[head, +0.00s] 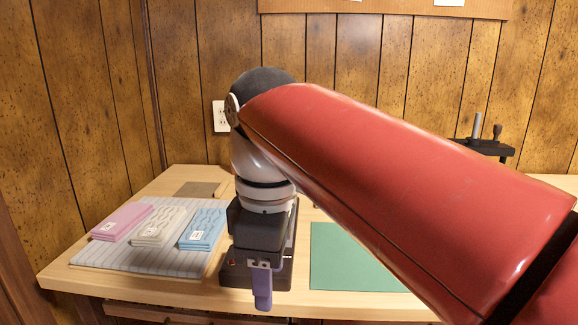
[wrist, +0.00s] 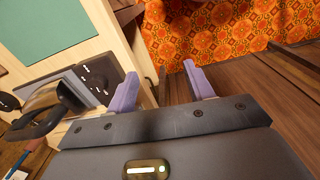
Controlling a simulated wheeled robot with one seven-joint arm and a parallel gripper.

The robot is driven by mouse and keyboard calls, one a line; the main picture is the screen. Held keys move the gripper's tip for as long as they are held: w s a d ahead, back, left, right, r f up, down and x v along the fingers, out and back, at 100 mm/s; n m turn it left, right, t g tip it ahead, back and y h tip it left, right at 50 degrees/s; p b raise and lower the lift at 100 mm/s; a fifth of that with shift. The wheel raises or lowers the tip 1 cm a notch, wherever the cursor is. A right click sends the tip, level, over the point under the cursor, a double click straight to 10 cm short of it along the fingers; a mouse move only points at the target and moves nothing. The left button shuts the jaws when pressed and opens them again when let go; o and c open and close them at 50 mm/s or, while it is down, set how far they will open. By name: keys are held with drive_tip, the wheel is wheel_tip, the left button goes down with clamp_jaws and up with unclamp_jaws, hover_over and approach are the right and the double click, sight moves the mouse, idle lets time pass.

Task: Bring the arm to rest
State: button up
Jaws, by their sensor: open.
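My gripper (head: 262,290) hangs pointing down at the front edge of the wooden table in the head view, below my red arm. In the wrist view its two purple fingers (wrist: 160,88) stand apart with nothing between them. Beyond the fingertips there is the table's edge, dark wood floor and an orange patterned cloth (wrist: 225,30). My arm crosses the head view from the lower right and hides part of the table.
Pink (head: 122,221), white (head: 160,226) and blue (head: 203,228) folded fabrics lie on a striped cloth (head: 150,262) at the left. A green mat (head: 350,262) lies right of my gripper. A dark device (wrist: 85,85) is close beside the fingers. A wood-panelled wall stands behind.

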drive_tip(key=s+d+f+m+t, duration=0.2)
drive_tip(key=d+f+m, duration=0.6)
drive_tip(key=d, duration=0.1)
drive_tip(key=s+d+f+m+t, duration=0.2)
drive_tip(key=d+f+m+t, duration=0.1)
drive_tip(key=d+f+m, duration=0.5)
drive_tip(key=shift+d+f, duration=0.4)
drive_tip(key=shift+f, duration=0.1)
